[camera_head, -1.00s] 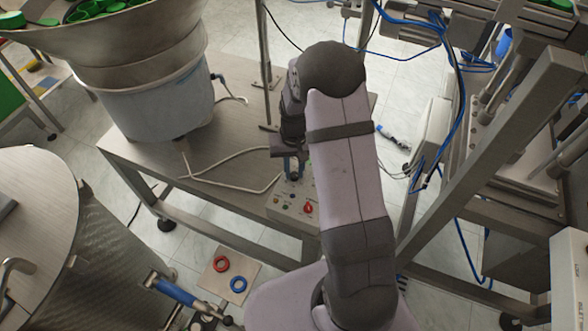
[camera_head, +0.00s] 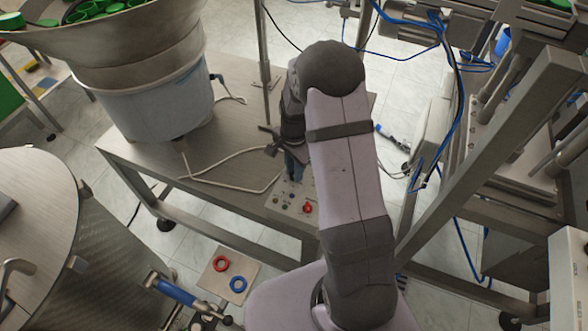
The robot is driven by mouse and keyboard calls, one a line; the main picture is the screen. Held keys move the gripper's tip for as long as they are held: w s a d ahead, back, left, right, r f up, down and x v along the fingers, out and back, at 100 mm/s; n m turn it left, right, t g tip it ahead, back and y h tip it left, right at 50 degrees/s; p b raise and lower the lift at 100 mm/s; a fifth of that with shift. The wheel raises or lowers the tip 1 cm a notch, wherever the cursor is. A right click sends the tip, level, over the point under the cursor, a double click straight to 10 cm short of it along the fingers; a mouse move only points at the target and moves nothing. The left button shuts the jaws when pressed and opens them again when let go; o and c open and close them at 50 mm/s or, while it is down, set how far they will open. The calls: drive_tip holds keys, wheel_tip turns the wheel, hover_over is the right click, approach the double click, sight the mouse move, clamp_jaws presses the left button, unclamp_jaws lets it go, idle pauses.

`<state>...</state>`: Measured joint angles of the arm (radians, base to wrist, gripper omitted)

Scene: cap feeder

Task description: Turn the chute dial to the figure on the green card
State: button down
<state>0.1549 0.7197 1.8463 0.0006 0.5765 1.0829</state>
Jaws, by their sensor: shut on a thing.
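My gripper (camera_head: 294,172) points down over the back part of a small grey control box (camera_head: 284,206) on the steel table. Its jaws are shut on what appears to be the chute dial. The dial, its marks and its pointer are hidden behind the gripper and my arm, so I cannot read its setting. I cannot make out a green card with a figure anywhere in view.
The box carries a red knob (camera_head: 308,208) and small buttons in front of my gripper. A feeder bowl (camera_head: 150,75) with green caps stands left on the table (camera_head: 235,120). A pale cable lies beside the box. A metal frame rises at the right.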

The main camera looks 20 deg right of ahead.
drive_tip(key=m, duration=0.4)
drive_tip(key=shift+m, duration=0.3)
drive_tip(key=m, duration=0.4)
drive_tip(key=shift+r, duration=0.1)
drive_tip(key=c, duration=1.6)
unclamp_jaws()
drive_tip(key=shift+o, duration=0.2)
drive_tip(key=shift+r+b, duration=0.75)
drive_tip(key=shift+r, duration=2.9)
